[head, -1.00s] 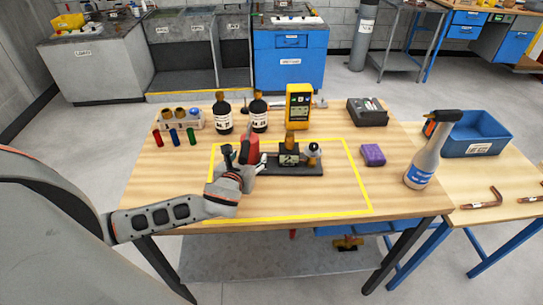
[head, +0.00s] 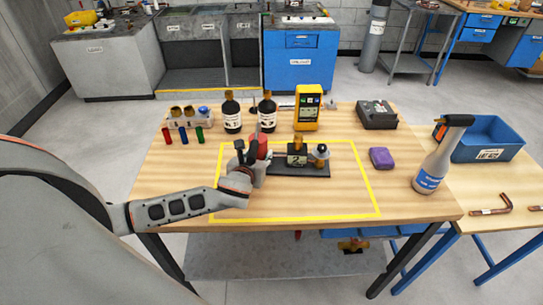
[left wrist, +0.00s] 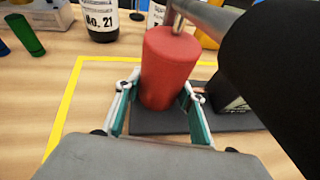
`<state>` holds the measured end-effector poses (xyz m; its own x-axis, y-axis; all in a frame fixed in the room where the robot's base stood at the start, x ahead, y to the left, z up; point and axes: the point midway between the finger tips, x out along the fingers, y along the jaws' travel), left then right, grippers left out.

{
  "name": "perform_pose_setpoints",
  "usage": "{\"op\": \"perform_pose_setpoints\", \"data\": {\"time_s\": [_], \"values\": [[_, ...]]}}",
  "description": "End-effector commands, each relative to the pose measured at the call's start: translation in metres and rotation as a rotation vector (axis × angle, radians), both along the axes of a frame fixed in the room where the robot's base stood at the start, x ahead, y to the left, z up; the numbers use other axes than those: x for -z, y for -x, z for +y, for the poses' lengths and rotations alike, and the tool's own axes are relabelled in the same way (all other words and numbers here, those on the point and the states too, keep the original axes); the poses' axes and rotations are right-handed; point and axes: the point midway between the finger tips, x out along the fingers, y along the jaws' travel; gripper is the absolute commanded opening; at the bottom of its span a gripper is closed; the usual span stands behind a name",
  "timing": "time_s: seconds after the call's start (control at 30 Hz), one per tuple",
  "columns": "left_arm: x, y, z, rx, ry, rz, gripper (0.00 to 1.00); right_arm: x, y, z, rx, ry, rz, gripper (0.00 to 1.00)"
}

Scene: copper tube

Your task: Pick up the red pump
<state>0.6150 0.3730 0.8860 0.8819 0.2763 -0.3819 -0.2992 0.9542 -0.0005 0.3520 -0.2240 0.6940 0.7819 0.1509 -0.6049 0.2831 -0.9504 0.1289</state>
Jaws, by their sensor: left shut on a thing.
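The red pump (head: 262,146) is a red cylinder at the left end of a black base plate (head: 300,171) inside the yellow outline. My left gripper (head: 252,163) reaches it from the front left and is shut on it. In the left wrist view the red pump (left wrist: 168,72) stands between the two teal and grey fingers (left wrist: 160,108), one on each side. A grey metal rod meets its top. Its bottom is close to the plate, and I cannot tell whether it touches. My right gripper is not in view.
On the plate is a black block (head: 297,157) with a brass top. Two dark bottles (head: 232,115) and a yellow meter (head: 307,107) stand behind. The front of the outlined area is clear.

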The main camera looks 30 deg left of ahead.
Motion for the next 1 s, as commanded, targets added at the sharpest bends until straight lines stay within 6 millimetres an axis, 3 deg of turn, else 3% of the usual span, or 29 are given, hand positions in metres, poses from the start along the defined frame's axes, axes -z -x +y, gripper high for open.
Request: {"op": "perform_pose_setpoints", "data": {"time_s": [0.37, 1.0], "values": [[-0.037, -0.003, 0.001, -0.001, 0.003, -0.017, 0.00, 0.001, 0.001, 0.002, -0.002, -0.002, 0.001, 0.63], [-0.170, -0.002, 0.001, -0.002, 0.004, -0.018, 0.00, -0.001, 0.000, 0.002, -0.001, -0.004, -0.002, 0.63]]}}
